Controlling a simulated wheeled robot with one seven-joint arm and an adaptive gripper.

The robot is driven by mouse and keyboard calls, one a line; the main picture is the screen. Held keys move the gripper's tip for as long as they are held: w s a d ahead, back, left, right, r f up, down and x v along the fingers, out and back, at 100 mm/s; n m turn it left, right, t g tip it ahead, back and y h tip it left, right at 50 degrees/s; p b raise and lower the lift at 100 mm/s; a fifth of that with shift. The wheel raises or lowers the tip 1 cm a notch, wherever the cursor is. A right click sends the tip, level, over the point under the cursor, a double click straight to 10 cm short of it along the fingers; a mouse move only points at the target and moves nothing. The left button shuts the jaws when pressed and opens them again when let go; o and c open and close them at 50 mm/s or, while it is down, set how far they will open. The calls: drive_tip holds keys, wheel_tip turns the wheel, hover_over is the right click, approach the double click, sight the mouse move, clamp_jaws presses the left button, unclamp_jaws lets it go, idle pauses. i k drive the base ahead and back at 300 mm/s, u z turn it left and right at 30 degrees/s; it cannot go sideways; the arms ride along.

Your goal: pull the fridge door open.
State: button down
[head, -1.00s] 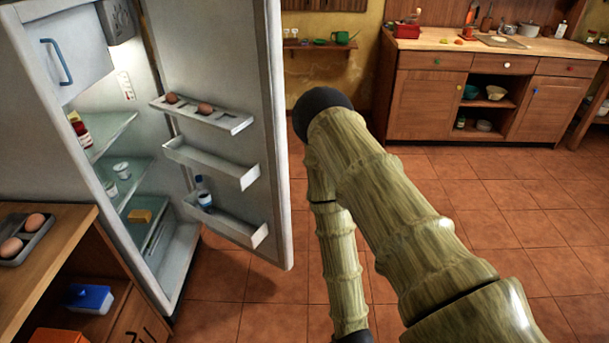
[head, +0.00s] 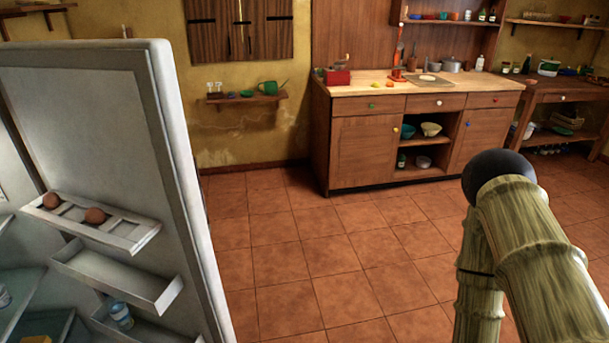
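The fridge door (head: 95,140) stands open at the left of the head view, its inner face towards me. Part of the lit fridge interior (head: 18,290) shows at the lower left edge. My arm, with bamboo-like links, is at the lower right, well apart from the door. My gripper is outside the picture, so its state is hidden.
A wooden counter (head: 365,150) with a sink-side worktop stands at the back. A small wall shelf (head: 240,97) holds a green mug (head: 268,88). A side table (head: 555,90) is at the right. The tiled floor (head: 330,255) between is clear.

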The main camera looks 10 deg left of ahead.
sight(101, 123)
drive_tip(key=z, duration=0.25)
drive_tip(key=i, duration=1.85)
drive_tip(key=u, duration=1)
drive_tip(key=i, duration=0.8)
drive_tip(key=u, duration=0.6)
